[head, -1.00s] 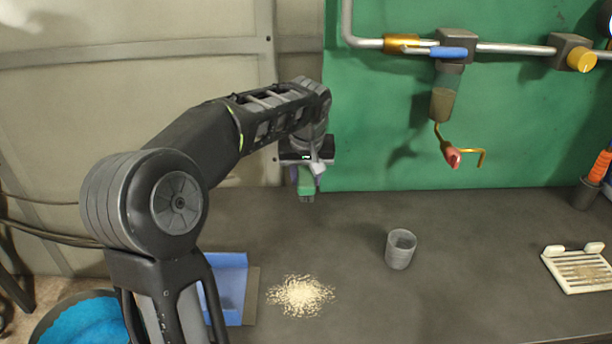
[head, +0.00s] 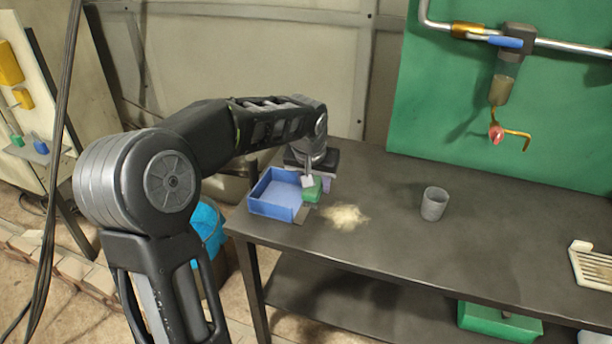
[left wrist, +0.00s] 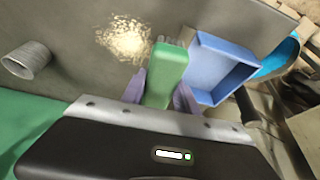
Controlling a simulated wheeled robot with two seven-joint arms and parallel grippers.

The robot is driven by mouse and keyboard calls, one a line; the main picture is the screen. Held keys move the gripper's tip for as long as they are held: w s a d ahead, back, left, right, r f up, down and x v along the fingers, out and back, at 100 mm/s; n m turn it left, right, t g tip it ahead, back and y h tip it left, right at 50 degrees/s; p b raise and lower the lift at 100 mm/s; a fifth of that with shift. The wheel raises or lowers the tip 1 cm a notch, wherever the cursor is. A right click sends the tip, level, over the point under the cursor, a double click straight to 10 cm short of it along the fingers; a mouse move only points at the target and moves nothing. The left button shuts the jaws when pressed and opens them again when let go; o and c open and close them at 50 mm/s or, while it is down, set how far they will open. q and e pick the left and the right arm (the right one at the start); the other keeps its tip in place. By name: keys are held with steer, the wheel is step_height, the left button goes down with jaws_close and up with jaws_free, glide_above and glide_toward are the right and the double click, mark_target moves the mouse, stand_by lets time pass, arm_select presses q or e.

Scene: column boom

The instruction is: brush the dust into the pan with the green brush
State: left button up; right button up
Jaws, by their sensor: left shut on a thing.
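My left gripper (head: 317,184) is shut on the green brush (head: 311,191), which also shows between the two purple-grey fingers in the left wrist view (left wrist: 167,75). The blue pan (head: 262,207) lies at the left end of the dark table, with its open side toward the dust. The pale dust (head: 345,217) lies in a loose pile on the table, just right of the brush and pan. In the left wrist view the dust (left wrist: 125,40) is left of the brush and the pan (left wrist: 222,65) is right of it. My right gripper is not in view.
A grey cup (head: 434,204) stands on the table (head: 390,240) right of the dust. A white slatted rack (head: 592,268) is at the right edge. A blue-lined bin (head: 208,228) stands on the floor beyond the table's left end. A green crate (head: 498,322) sits below.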

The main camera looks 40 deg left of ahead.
arm_select(q)
steer(key=shift+s, duration=0.25)
steer(key=shift+w+d+r, duration=0.1)
steer(key=shift+w+a+f+m, duration=0.2)
steer(key=shift+a+m, duration=0.05)
steer(key=shift+m, duration=0.05)
steer(key=shift+s+d+r, duration=0.1)
steer(key=shift+d+r, duration=0.05)
